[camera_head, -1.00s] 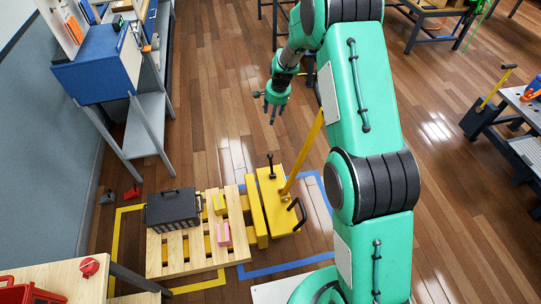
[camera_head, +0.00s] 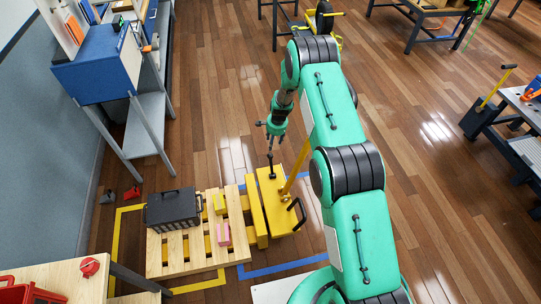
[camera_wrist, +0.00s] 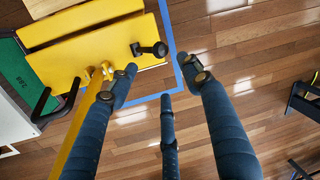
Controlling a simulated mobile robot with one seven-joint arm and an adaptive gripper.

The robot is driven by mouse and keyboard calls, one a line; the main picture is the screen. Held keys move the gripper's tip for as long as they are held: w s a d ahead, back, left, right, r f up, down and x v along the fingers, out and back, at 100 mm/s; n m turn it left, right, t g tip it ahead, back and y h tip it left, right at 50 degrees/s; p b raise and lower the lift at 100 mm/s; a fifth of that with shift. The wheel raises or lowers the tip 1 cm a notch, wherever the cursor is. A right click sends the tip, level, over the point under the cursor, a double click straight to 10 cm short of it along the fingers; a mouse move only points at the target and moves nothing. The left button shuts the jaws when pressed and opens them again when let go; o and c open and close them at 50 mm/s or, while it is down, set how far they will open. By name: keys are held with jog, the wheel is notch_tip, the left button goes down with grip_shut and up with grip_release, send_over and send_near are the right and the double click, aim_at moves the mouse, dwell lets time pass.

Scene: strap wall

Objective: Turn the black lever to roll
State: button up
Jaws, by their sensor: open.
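A yellow unit (camera_head: 272,198) stands on the floor inside a blue outline. A black lever (camera_head: 271,163) stands up from the far end of its top and ends in a knob. In the wrist view the lever (camera_wrist: 150,49) shows near the unit's edge, ahead of the fingertips and apart from them. My gripper (camera_head: 271,140) is open and empty, pointing down just above the lever. In the wrist view its fingers (camera_wrist: 163,79) are spread with nothing between them. In the head view I cannot tell whether a fingertip touches the lever's top.
A yellow bar (camera_head: 296,166) rises from the unit close to my gripper. A black loop handle (camera_head: 297,213) sits on the unit's near right side. A wooden pallet (camera_head: 170,262) with a black toolbox (camera_head: 172,208) lies at left.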

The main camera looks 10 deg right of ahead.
aim_at(271, 154)
jog(key=shift+f, duration=0.15)
jog(key=shift+w+a+f+b, duration=0.15)
jog(key=shift+w+f+b, duration=0.25)
jog(key=shift+f, duration=1.8)
jog(key=shift+w+a+f+b, duration=0.25)
jog(key=shift+f+b, duration=0.4)
jog(key=shift+f, duration=1.6)
jog(key=shift+w+a+f+b, duration=0.1)
jog(key=shift+w+f+b, duration=0.3)
jog(key=shift+f, duration=1.8)
jog(key=shift+s, duration=0.1)
grip_shut()
